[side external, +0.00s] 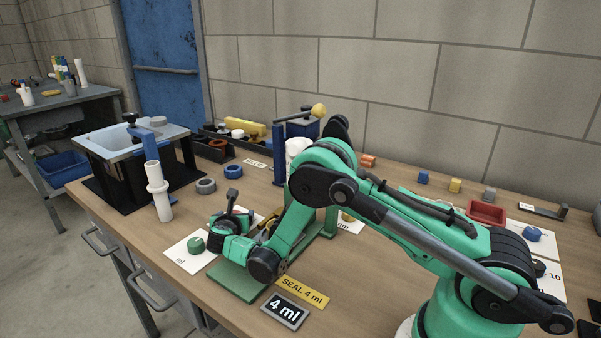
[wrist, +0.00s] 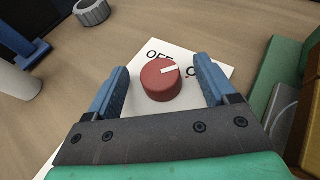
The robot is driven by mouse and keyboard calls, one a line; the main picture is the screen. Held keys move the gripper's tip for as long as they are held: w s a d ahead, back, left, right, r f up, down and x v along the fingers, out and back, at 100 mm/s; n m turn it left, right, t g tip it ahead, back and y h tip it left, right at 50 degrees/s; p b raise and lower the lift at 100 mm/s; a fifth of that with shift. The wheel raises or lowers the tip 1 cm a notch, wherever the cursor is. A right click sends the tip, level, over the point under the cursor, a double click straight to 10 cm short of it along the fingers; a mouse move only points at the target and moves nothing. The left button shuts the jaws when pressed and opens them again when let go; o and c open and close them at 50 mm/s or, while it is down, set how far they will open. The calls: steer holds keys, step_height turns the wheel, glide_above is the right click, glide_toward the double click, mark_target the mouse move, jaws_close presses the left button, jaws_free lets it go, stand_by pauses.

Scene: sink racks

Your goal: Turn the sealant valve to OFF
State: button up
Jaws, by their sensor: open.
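In the wrist view a round red knob (wrist: 160,82) with a white pointer line sits on a white card (wrist: 215,72). "OFF" is printed at the card's top, above the knob. A partly hidden label starting with "O" is at the knob's right. The pointer line points right, toward that second label. My gripper (wrist: 161,68) is open, with one blue finger on each side of the knob and gaps showing between. In the side view my gripper (side external: 232,215) is low over the table, and the red knob is hidden.
A green knob (side external: 195,244) on a white card stands left of my gripper. A green plate (side external: 240,282), a yellow "SEAL 4 ml" label (side external: 302,292) and a "4 ml" display (side external: 284,310) are in front.

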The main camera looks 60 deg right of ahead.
jaws_close()
steer(key=shift+n+t+y, duration=0.5)
steer(key=shift+n+t, duration=0.1)
steer(key=shift+n, duration=0.1)
jaws_free()
steer(key=shift+s, duration=0.1)
